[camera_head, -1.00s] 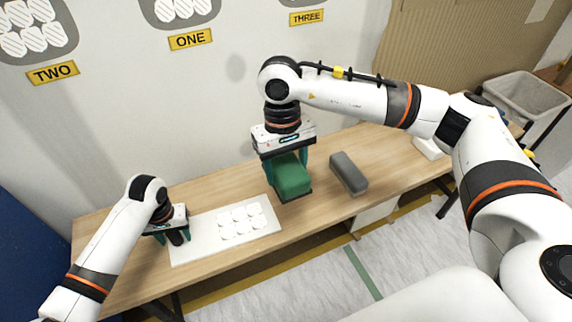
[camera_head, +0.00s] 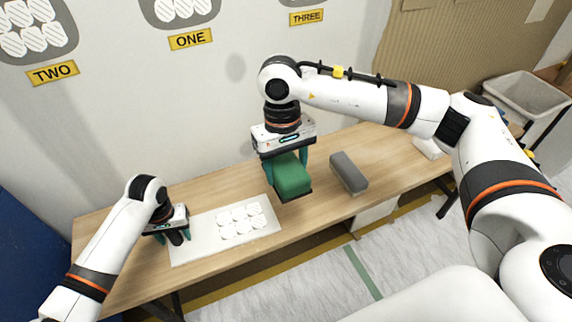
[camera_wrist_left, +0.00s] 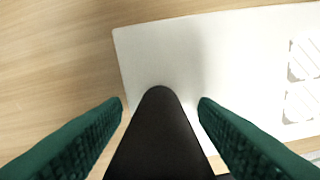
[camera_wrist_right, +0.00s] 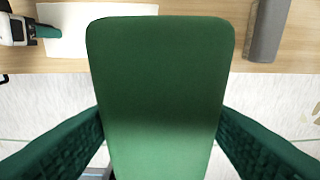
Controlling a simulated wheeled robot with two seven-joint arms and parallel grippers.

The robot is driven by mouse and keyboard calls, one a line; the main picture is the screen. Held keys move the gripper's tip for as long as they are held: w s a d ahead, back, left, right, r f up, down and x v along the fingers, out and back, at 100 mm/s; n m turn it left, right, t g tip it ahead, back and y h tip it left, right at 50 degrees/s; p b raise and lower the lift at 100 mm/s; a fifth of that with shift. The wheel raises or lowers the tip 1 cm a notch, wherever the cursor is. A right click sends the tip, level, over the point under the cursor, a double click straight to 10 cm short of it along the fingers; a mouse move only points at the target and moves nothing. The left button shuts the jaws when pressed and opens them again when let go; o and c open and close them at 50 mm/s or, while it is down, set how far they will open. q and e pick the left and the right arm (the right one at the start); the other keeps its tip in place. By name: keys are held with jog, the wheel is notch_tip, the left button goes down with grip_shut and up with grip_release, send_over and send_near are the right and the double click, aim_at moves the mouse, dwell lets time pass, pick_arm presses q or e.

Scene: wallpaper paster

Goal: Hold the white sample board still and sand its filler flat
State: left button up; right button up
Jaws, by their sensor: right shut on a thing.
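The white sample board (camera_head: 203,246) lies flat on the bench. Its white filler patches (camera_head: 240,220) are in rows toward its right part; some also show in the left wrist view (camera_wrist_left: 303,60). My left gripper (camera_head: 174,237) is at the board's left end, fingers apart on either side of a black rounded piece (camera_wrist_left: 160,130), with gaps visible. Whether the fingertips touch the board is unclear. My right gripper (camera_head: 286,172) is shut on a green block with a dark underside (camera_head: 291,178). It holds this block to the right of the board, seemingly above the bench; its underside is hidden.
A grey block (camera_head: 348,172) lies on the wooden bench (camera_head: 215,190) to the right of the green block. A white object (camera_head: 428,148) lies at the bench's right end. A grey bin (camera_head: 525,97) stands beyond. Yellow signs ONE (camera_head: 190,39), TWO (camera_head: 52,74) and THREE (camera_head: 307,17) are on the wall.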

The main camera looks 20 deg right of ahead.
pick_arm(q)
jog(key=shift+r, duration=0.15)
pick_arm(e)
jog(key=shift+r, duration=0.15)
pick_arm(q)
jog(key=shift+r+p, duration=0.85)
jog(key=shift+p, duration=0.45)
pick_arm(e)
jog(key=shift+r, duration=1.15)
pick_arm(q)
jog(key=shift+f, duration=0.15)
pick_arm(e)
jog(key=shift+f, duration=0.1)
pick_arm(q)
jog(key=shift+f+b, duration=0.3)
jog(key=shift+f, duration=0.55)
pick_arm(e)
jog(key=shift+f, duration=0.25)
pick_arm(q)
grip_shut()
pick_arm(e)
jog(key=shift+r, duration=0.15)
